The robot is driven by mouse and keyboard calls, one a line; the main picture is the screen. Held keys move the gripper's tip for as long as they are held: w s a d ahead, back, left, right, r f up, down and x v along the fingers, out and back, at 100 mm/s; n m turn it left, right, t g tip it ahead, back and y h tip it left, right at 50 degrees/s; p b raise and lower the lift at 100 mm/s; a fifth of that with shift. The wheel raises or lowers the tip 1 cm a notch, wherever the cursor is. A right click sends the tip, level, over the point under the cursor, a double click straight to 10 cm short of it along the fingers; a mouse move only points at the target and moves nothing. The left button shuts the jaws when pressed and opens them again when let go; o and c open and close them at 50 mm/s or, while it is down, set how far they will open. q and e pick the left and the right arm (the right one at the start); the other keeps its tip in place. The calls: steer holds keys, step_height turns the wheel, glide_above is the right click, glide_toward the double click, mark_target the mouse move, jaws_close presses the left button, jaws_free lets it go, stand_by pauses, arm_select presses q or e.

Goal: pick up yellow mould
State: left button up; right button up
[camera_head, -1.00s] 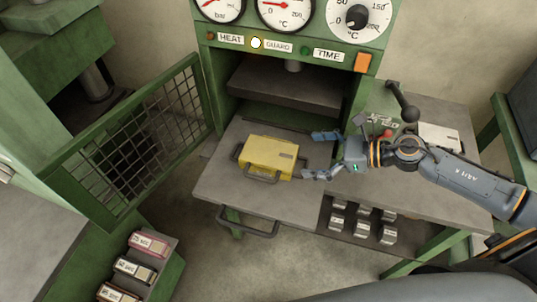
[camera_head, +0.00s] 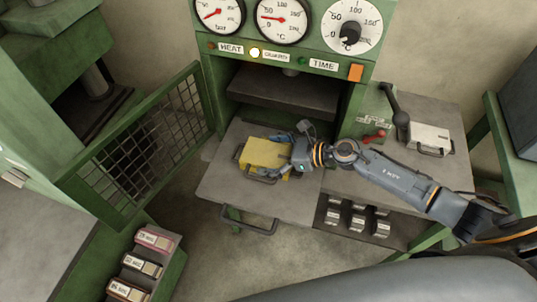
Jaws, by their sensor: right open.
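The yellow mould (camera_head: 262,155) is a block with dark handles, lying on the grey pull-out plate (camera_head: 225,185) in front of the press opening. My right gripper (camera_head: 285,156) is at the mould's right side, with its open fingers around that end. One finger shows along the far side; the near finger is at the near right corner. Whether the fingers touch the mould cannot be told. My left gripper is not in view.
The green press (camera_head: 290,58) with gauges stands behind the plate. A mesh door (camera_head: 150,130) hangs open on the left. A silver mould (camera_head: 428,138), a black lever (camera_head: 400,117) and a red handle (camera_head: 374,136) are on the right. Several metal blocks (camera_head: 357,217) sit on a lower shelf.

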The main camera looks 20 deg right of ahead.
steer(key=c, duration=1.6)
steer(key=shift+w+r, duration=0.15)
steer(key=shift+r, duration=0.05)
steer(key=shift+c, duration=0.3)
steer(key=shift+r, duration=0.1)
